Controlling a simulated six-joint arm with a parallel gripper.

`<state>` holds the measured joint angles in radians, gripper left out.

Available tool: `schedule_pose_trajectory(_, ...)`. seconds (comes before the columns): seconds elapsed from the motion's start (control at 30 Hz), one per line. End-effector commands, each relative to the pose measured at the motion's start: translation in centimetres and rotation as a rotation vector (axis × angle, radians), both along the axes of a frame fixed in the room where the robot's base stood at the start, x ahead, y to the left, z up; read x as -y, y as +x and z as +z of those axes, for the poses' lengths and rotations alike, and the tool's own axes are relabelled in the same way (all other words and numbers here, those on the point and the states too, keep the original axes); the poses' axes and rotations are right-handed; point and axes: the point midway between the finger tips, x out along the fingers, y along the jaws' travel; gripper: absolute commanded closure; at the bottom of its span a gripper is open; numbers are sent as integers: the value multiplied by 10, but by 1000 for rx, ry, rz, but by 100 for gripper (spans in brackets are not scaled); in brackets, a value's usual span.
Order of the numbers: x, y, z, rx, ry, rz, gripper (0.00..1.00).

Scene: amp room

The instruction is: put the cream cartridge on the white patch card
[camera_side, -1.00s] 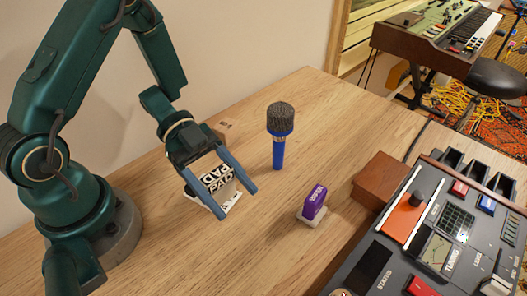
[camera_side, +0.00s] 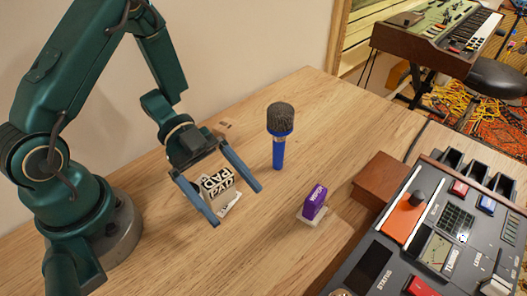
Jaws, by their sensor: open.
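The cream cartridge (camera_side: 214,185), with black lettering reading PAD, stands between the spread fingers of my gripper (camera_side: 237,205). The gripper is open, with one finger on each side of the cartridge and a gap showing to each. The white patch card (camera_side: 230,208) shows as a pale marked piece at the cartridge's front foot. The cartridge appears to rest on it, but most of the card is hidden, so I cannot tell how well it is centred.
A blue microphone (camera_side: 278,138) stands upright behind, right of the gripper. A brown box (camera_side: 380,180) and a control console (camera_side: 430,230) fill the right side. Bare wood lies in front.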

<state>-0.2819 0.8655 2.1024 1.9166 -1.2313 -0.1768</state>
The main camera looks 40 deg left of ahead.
Motion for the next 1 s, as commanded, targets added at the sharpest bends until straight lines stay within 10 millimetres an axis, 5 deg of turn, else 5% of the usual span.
schedule_pose_trajectory(0.27, -50, 2, 20, 7, 5, 9, 0)
schedule_pose_trajectory(0.7, -45, 1, 78, 4, 2, 0, 0)
schedule_pose_trajectory(1.0, -45, 0, 88, -1, 1, 0, 0)
